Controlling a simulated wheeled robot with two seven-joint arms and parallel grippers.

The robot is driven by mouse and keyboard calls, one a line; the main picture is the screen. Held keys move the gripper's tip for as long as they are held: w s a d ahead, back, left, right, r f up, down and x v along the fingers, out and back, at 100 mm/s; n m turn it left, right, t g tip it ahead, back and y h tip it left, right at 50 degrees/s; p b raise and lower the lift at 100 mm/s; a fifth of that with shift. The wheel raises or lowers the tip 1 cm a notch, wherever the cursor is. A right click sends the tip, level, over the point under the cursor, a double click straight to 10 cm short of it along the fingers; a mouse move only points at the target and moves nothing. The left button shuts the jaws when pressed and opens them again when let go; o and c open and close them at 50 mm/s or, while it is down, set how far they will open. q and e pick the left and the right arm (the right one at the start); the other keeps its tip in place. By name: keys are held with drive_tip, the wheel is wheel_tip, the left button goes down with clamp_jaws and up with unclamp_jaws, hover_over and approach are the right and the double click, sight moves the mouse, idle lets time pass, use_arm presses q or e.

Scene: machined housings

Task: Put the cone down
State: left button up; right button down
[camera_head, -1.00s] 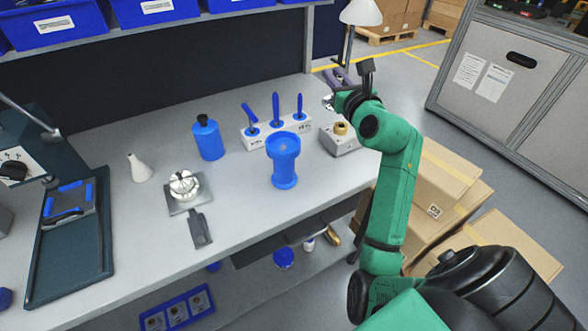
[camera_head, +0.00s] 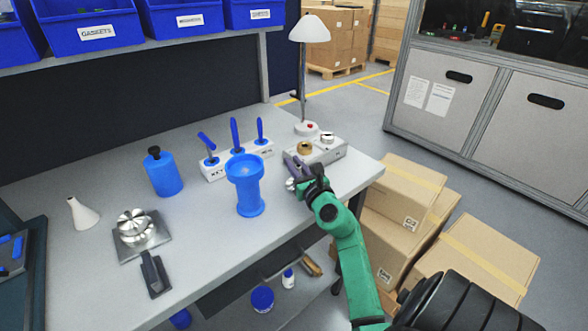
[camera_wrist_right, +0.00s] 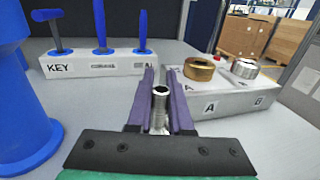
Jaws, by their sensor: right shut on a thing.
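My right gripper (camera_head: 297,172), with purple fingers, is shut on the cone (camera_head: 291,185), a small silvery metal piece. In the right wrist view the cone (camera_wrist_right: 160,108) stands upright between the fingers (camera_wrist_right: 161,82), with a round hole in its top. Its lower end is hidden by the gripper, and I cannot tell whether it touches the bench (camera_head: 215,235). The gripper is low over the bench, right of the blue flanged cylinder (camera_head: 246,184) and in front of the A/B block (camera_head: 325,151). My left gripper is not in view.
The A/B block carries a brass ring (camera_head: 304,148) and a silver ring (camera_head: 327,138). A white block (camera_head: 214,172) holds blue-handled tools. A blue bottle (camera_head: 163,174), a metal fixture (camera_head: 139,228) and a white funnel-shaped item (camera_head: 83,213) stand further left. The front middle bench is clear.

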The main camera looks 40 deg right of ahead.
drive_tip(key=shift+a, duration=0.1)
drive_tip(key=shift+f, duration=0.1)
drive_tip(key=c, duration=0.8)
unclamp_jaws()
drive_tip(key=shift+s+r, duration=0.1)
drive_tip(key=shift+r, duration=0.15)
drive_tip(key=b+v, duration=0.2)
drive_tip(key=v, duration=0.9)
drive_tip(key=shift+s+a+f, duration=0.1)
drive_tip(key=shift+s, duration=0.35)
